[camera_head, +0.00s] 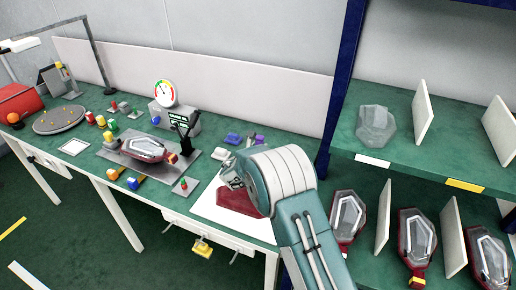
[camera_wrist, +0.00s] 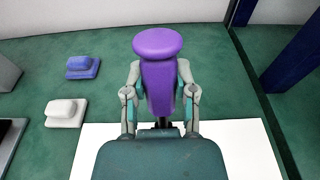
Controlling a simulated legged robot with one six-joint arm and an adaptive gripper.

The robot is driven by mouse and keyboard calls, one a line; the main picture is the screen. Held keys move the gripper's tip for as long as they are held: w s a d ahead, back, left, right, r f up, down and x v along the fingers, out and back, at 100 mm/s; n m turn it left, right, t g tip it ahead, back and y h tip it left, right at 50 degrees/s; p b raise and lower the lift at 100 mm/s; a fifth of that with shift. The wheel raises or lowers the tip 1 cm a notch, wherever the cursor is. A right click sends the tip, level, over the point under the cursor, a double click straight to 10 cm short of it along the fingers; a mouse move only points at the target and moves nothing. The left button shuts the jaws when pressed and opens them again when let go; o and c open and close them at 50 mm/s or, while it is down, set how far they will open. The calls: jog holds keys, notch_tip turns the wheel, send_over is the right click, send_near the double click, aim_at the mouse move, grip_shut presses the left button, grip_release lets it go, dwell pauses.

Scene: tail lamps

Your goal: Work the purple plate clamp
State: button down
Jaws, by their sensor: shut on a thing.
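The purple plate clamp (camera_wrist: 158,75) stands up in the wrist view, with a wide rounded top and a tapering body. My gripper (camera_wrist: 160,80) has one finger on each side of its body and is shut on it. The clamp's foot is hidden behind my gripper's housing. In the head view a small part of the purple clamp (camera_head: 258,139) shows at the back of the bench, just behind my arm. My fingertips cannot be made out clearly there.
A white board (camera_head: 207,206) with a dark red part (camera_head: 238,201) lies below my arm. A blue block (camera_wrist: 83,66) and a white block (camera_wrist: 65,112) lie left of the clamp. A shelf post (camera_head: 341,90) and lamp shelves stand to the right.

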aim_at(258, 139)
jog(key=w+g, duration=0.1)
jog(key=w+g+y, duration=0.1)
jog(key=g, duration=0.1)
jog(key=w+d+f+g, duration=0.1)
jog(key=shift+w+f+g+y, duration=0.1)
jog(key=shift+g+y, duration=0.3)
jog(key=shift+w+d+f+g+y, duration=0.15)
jog(key=shift+w+f+g+y, duration=0.35)
jog(key=shift+g, duration=0.55)
jog(key=shift+w+d+f+g+y, duration=0.15)
jog(key=shift+w+f+g+y, duration=0.3)
jog(key=shift+g, duration=0.6)
jog(key=shift+f, duration=0.2)
jog(key=shift+c, duration=2)
grip_release()
jog(key=shift+w+f+g, duration=0.1)
jog(key=shift+f+g, duration=0.05)
jog(key=shift+g, duration=0.15)
jog(key=v, duration=1.1)
jog(key=shift+a, duration=0.25)
jog(key=shift+s+r, duration=0.25)
jog(key=shift+r, duration=0.05)
